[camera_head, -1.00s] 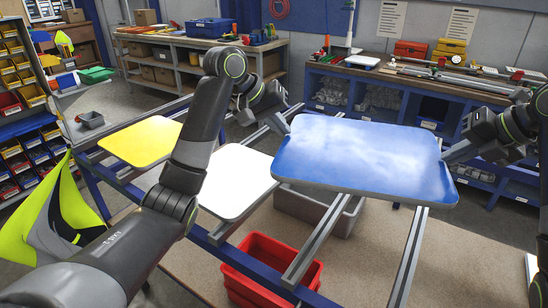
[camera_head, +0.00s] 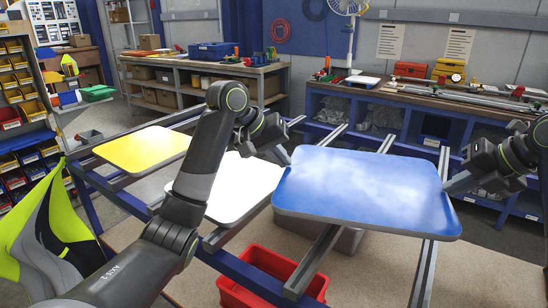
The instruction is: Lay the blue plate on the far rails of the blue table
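The blue plate (camera_head: 365,195) is a wide rounded board, face up and roughly level, over the grey rails (camera_head: 308,265) of the blue table (camera_head: 240,276). My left gripper (camera_head: 286,158) is at its far left corner and appears shut on that edge. My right gripper (camera_head: 449,184) appears shut on its right edge. The fingertips are small and partly hidden by the plate. I cannot tell whether the plate touches the rails or hovers over them. Far rail ends (camera_head: 388,144) show beyond the plate; near ends show below it.
A white plate (camera_head: 235,190) and a yellow plate (camera_head: 143,150) lie on rails to the left, the white one partly behind my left arm. A red crate (camera_head: 270,275) is below the rails. A workbench (camera_head: 400,95) stands behind. Near rails are bare.

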